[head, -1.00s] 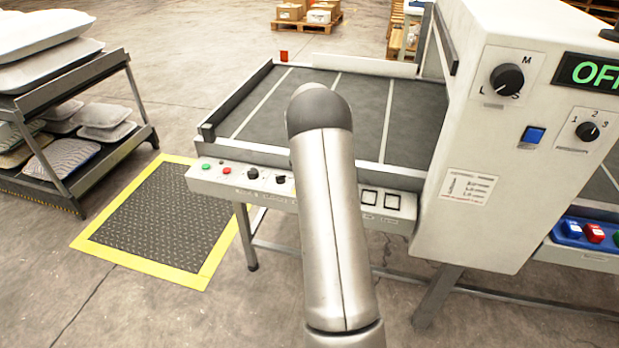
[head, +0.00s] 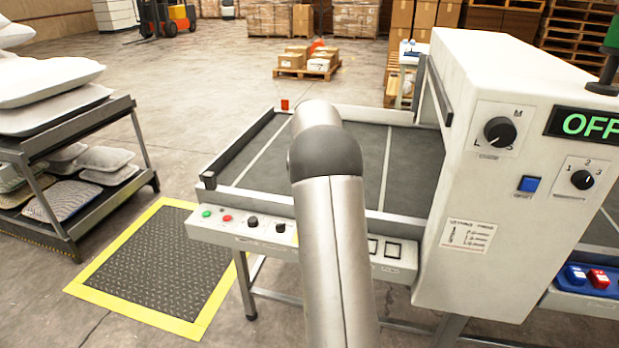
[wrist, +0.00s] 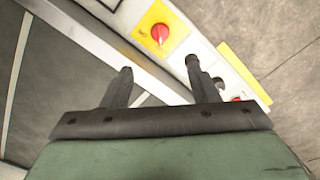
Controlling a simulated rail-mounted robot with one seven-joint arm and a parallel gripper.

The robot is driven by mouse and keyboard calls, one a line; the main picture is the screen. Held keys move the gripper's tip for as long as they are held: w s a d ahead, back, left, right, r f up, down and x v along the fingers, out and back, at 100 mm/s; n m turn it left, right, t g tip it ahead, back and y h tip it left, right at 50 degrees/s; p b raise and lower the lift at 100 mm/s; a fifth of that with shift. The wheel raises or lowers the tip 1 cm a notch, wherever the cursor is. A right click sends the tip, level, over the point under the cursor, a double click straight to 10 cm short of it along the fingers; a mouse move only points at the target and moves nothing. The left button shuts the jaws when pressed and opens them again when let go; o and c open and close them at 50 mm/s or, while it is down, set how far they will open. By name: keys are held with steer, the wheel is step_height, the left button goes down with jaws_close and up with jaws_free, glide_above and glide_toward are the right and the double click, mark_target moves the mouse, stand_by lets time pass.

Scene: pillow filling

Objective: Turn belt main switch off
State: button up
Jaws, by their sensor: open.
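A red rotary knob on a yellow plate (wrist: 160,33) sits on the white control panel in the wrist view; its label is too small to read. I cannot tell for sure that it is the belt main switch. My gripper (wrist: 159,66) is open and empty, its two dark fingers apart, just below the knob in the picture. A small dark knob (wrist: 217,83) shows right of the right finger. In the head view the belt table's front panel (head: 222,232) carries a green button, a red button and black knobs. My arm covers its middle, and my gripper is hidden there.
A white machine housing (head: 480,190) with dials and a green "OFF" display (head: 588,124) stands at the right. A pillow rack (head: 75,120) stands at the left. A yellow-edged floor mat (head: 150,262) lies in front, with open floor around it.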

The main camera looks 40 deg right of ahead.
step_height(320, 180, up, 2)
steer(key=shift+r, duration=0.2)
stand_by(0.4)
steer(key=s+a+r+p, duration=0.2)
steer(key=s+a+r, duration=0.25)
steer(key=a, duration=0.65)
steer(key=s+a+r+p, duration=0.3)
steer(key=s+a, duration=0.2)
steer(key=a, duration=0.5)
steer(key=s+a+f+n+p, duration=0.1)
steer(key=s+a+f, duration=0.1)
steer(key=s+a, duration=0.6)
steer(key=s+a+f+n+p, duration=0.15)
steer(key=s+a, duration=0.25)
steer(key=s, duration=0.9)
step_height(320, 180, down, 46)
steer(key=w+m+b, duration=0.1)
steer(key=m+b, duration=0.1)
steer(key=b, duration=4)
steer(key=shift+d+g, duration=0.15)
steer(key=shift+g, duration=0.15)
